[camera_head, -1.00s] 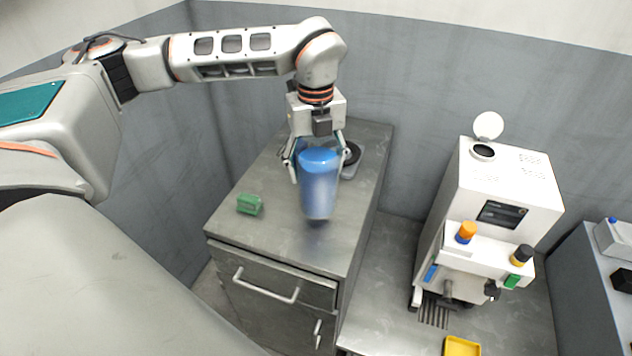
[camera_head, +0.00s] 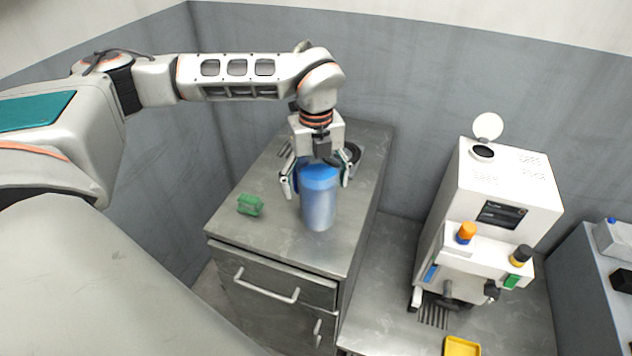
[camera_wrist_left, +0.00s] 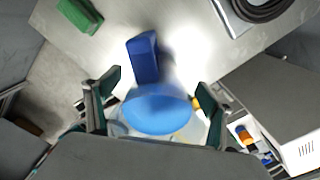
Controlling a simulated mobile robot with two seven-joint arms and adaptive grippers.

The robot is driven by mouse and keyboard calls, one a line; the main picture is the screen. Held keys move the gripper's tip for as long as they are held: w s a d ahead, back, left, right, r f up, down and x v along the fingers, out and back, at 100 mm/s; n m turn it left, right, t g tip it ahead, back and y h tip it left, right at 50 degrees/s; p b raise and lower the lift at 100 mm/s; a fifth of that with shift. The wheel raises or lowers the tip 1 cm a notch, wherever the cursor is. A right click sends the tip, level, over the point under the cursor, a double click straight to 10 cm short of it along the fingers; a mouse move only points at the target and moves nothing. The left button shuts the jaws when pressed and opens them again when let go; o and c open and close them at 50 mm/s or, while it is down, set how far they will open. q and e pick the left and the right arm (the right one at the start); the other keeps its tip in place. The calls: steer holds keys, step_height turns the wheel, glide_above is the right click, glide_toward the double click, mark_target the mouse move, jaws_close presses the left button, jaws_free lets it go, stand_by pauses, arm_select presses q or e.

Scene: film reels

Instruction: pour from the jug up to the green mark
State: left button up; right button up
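The blue jug (camera_head: 319,208), with a brighter blue top, stands upright on the grey metal cabinet top. My left gripper (camera_head: 318,188) is above it with one finger on each side, and small gaps show between the fingers and the jug. In the left wrist view, the jug's round blue top (camera_wrist_left: 157,110) lies between the spread fingers of my left gripper (camera_wrist_left: 162,92), and a blue handle (camera_wrist_left: 145,55) sticks out from it. I cannot make out a green mark on a vessel. My right gripper is not in view.
A small green block (camera_head: 250,205) lies left of the jug on the cabinet (camera_head: 290,235). A dark round item (camera_head: 350,154) is behind the jug. A white machine (camera_head: 505,195) with orange and black knobs stands right, with a yellow tray (camera_head: 462,347) in front.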

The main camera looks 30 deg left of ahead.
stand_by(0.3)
arm_select(q)
steer(key=shift+f+b, duration=0.1)
steer(key=shift+b, duration=0.2)
step_height(320, 180, up, 8)
steer(key=shift+s+d, duration=0.15)
steer(key=shift+d, duration=0.1)
steer(key=shift+d+f, duration=0.1)
